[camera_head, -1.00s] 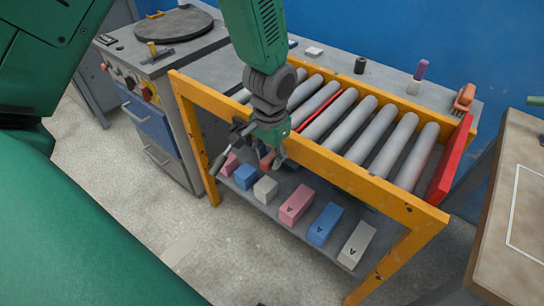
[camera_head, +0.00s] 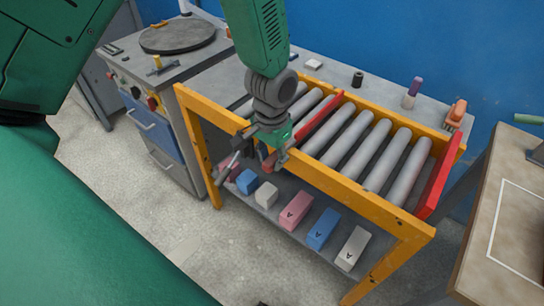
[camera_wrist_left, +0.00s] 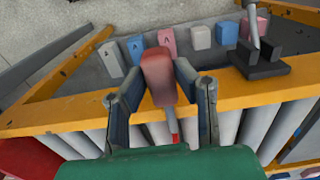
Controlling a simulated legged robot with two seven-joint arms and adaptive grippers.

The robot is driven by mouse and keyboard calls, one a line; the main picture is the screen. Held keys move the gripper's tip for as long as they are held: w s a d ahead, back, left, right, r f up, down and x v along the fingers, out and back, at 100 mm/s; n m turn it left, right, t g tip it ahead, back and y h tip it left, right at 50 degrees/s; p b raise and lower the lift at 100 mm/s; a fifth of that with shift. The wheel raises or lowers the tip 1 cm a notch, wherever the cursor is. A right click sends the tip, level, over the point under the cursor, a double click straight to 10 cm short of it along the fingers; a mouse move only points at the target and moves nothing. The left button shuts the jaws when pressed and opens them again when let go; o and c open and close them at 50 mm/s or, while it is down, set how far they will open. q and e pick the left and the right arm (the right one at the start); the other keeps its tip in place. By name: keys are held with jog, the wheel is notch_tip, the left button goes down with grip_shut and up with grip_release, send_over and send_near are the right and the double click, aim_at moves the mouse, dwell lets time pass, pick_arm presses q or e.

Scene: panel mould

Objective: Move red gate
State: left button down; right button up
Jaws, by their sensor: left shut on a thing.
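The red gate (camera_head: 320,122) is a flat red plate standing up between the grey rollers of the orange-framed conveyor. Its red handle (camera_wrist_left: 159,78) sticks out at the near side rail. My left gripper (camera_head: 266,160) reaches down over this rail and is shut on the handle. The fingers partly hide the handle in the head view. My right gripper is not in view.
A grey lever (camera_head: 228,167) on a black mount stands beside my left gripper. Pink, blue and grey blocks (camera_head: 322,228) line the lower shelf. A red end plate (camera_head: 436,184) closes the conveyor's right end. A control cabinet (camera_head: 150,95) stands left, a table (camera_head: 510,225) right.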

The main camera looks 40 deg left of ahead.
pick_arm(q)
jog(key=c, duration=1.3)
grip_release()
jog(key=shift+w+r, duration=0.1)
notch_tip(320, 180, up, 12)
jog(key=shift+f, duration=0.1)
